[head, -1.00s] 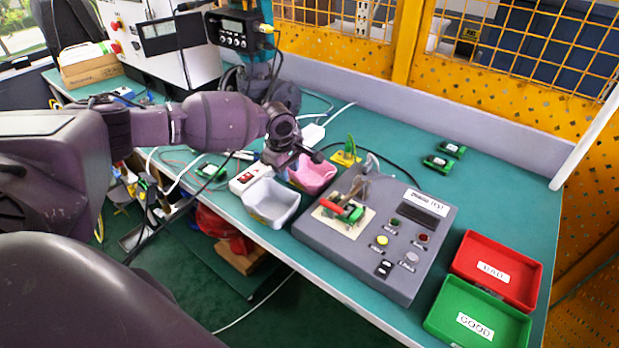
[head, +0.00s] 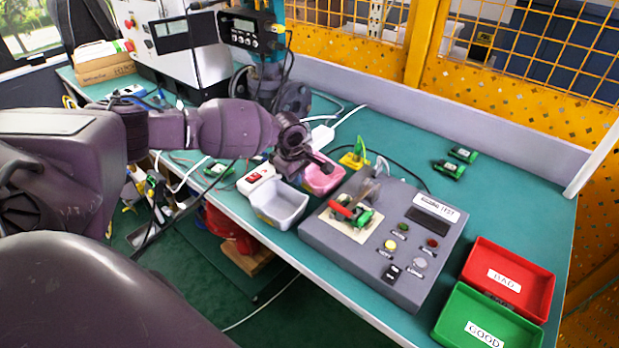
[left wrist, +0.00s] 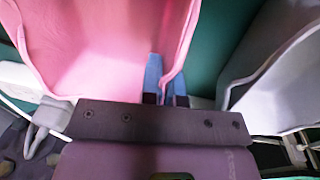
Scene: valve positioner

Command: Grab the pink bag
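The pink thing looks like an open-topped bin (head: 325,179) rather than a bag. In the left wrist view the pink bin (left wrist: 95,45) fills the upper left. The two blue fingertips of my left gripper (left wrist: 166,88) are close together with the bin's wall between them, one inside and one outside. They look shut on that wall. My right gripper is not in view.
A grey-white bin (head: 279,205) stands close by at the left. A grey test box (head: 345,250) with buttons is at the right. Red (head: 515,285) and green (head: 468,330) trays lie at the front right. A yellow connector (head: 355,158) and cables lie behind.

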